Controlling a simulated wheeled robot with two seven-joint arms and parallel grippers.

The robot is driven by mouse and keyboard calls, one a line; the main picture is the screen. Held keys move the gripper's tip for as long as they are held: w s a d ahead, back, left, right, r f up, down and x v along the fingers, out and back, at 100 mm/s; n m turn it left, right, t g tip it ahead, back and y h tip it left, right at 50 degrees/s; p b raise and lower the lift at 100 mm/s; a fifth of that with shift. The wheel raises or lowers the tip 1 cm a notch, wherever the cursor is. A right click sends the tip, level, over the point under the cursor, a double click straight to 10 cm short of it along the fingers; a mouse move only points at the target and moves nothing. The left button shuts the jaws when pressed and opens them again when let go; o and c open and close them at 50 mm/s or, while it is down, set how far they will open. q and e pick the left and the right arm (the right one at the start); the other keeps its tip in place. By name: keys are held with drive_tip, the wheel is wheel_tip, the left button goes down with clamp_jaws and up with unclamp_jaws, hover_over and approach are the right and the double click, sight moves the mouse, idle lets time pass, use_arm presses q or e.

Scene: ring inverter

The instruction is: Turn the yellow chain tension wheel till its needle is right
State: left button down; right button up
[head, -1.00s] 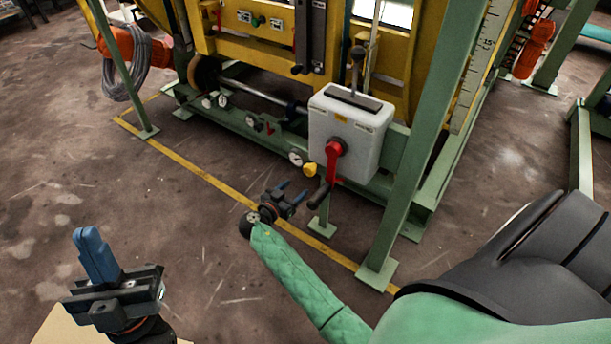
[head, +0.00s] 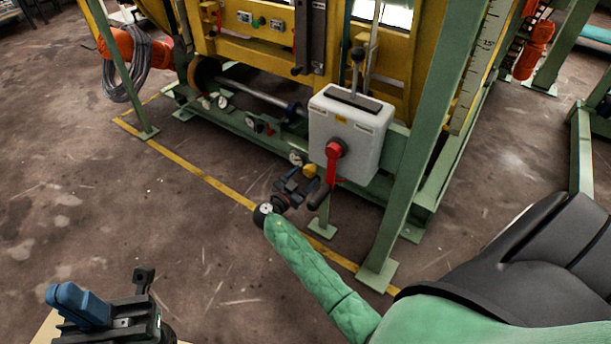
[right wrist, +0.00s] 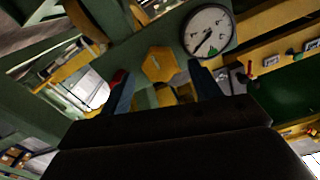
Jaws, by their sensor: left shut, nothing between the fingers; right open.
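The yellow wheel (head: 310,171) sits low on the green beam, left of the grey-white box; in the right wrist view the wheel (right wrist: 158,64) looks like a faceted knob. Beside it is a white gauge (head: 296,158); in the right wrist view this gauge (right wrist: 208,31) shows a dark needle pointing to the lower left. My right gripper (head: 299,182) is open just in front of the wheel, its blue fingers (right wrist: 160,74) on either side of the wheel in the picture; contact cannot be told. My left gripper (head: 82,302) is shut and empty at the lower left, far from the wheel.
The box (head: 345,138) with a red-handled lever (head: 334,160) stands just right of the wheel. A green post (head: 412,160) rises further right. Other small gauges (head: 222,102) line the beam to the left. The floor in front is clear.

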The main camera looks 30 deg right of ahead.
drive_tip(key=shift+x, duration=0.85)
drive_tip(key=c, duration=1)
drive_tip(key=shift+o, duration=0.2)
drive_tip(key=shift+n, duration=0.3)
